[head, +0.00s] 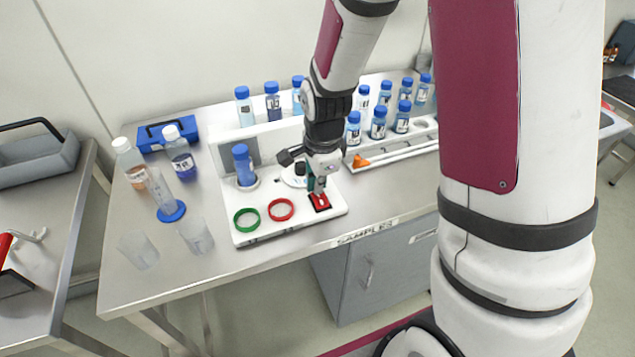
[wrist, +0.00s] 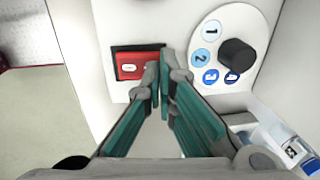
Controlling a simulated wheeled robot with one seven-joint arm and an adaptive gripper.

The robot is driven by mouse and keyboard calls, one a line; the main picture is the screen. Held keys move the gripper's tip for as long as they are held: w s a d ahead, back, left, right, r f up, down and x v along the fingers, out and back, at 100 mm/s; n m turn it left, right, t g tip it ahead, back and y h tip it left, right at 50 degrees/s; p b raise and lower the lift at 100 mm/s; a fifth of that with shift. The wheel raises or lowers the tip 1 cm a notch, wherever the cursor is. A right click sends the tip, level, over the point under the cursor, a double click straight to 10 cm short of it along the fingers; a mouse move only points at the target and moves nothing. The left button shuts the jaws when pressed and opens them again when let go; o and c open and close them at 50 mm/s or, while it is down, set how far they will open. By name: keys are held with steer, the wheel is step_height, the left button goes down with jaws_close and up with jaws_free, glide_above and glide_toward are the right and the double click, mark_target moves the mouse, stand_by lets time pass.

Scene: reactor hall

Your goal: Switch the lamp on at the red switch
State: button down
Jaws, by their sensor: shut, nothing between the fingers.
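The red switch (head: 320,201) is a red rocker in a black frame at the right front of a white panel board (head: 259,225). In the wrist view the red switch (wrist: 131,67) shows a small white mark on its left half; its right end is partly hidden behind the fingers. My gripper (head: 317,188) is shut and empty, its fingertips over the switch. In the wrist view my gripper (wrist: 158,68) has its tips at the switch's right end; I cannot tell whether they touch it. No lamp can be made out for certain.
A round dial plate (wrist: 228,30) with a black knob (wrist: 236,58) is beside the switch. Green (head: 246,219) and red (head: 281,209) rings lie on the board. A blue-capped bottle (head: 243,165) stands on it. Several bottles stand behind; clear beakers (head: 196,237) stand left.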

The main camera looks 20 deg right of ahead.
steer(key=shift+w+f+g, duration=0.2)
steer(key=shift+f+g, duration=0.2)
steer(key=shift+g, duration=0.2)
steer(key=shift+s, duration=0.1)
steer(key=shift+s+r+p, duration=0.35)
steer(key=shift+s+p, duration=0.15)
steer(key=shift+s, duration=0.2)
